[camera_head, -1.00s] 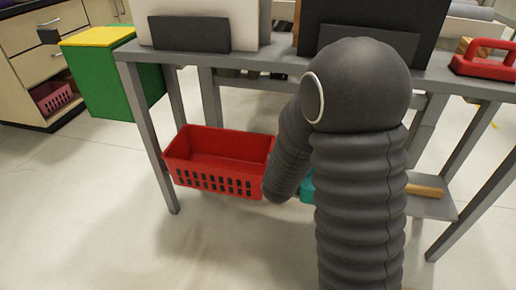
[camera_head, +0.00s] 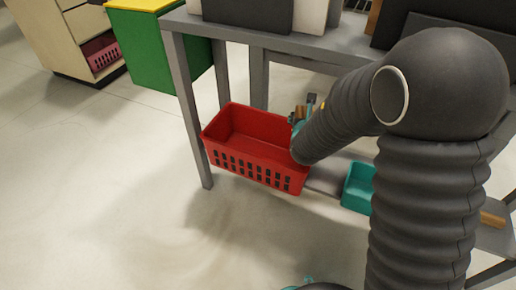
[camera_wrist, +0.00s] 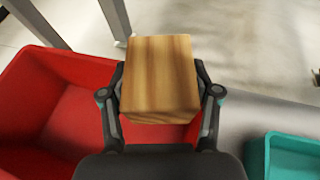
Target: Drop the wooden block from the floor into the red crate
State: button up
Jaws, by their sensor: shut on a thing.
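My gripper (camera_wrist: 160,95) is shut on the wooden block (camera_wrist: 159,75), with one finger on each side of it in the wrist view. In the head view the gripper (camera_head: 303,110) shows small at the right rim of the red crate, partly hidden by my arm; a bit of the block's brown shows there too. The red crate (camera_head: 255,172) stands on the lower shelf and its visible inside looks empty. In the wrist view the crate (camera_wrist: 60,95) lies behind and to the left of the block, with the block overlapping its right part. The height between them is hard to tell.
A teal bin (camera_head: 357,188) sits on the shelf right of the crate; it also shows in the wrist view (camera_wrist: 285,155). The grey table top (camera_head: 270,40) is above the crate, with a table leg (camera_head: 187,110) at its left. The floor in front is clear.

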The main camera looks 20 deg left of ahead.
jog(key=s+a+r+n+y, duration=0.1)
jog(key=s+a+n+y, duration=0.15)
jog(key=a, duration=0.85)
jog(key=shift+g, duration=0.3)
jog(key=f+b, duration=0.1)
jog(key=f, duration=0.1)
jog(key=f+b, duration=0.1)
jog(key=f, duration=0.1)
jog(key=f+b, duration=0.1)
jog(key=f, duration=0.1)
jog(key=shift+s+d, duration=0.15)
jog(key=shift+s, duration=0.1)
jog(key=o, duration=1.3)
jog(key=v, duration=1.2)
jog(key=shift+r, duration=0.1)
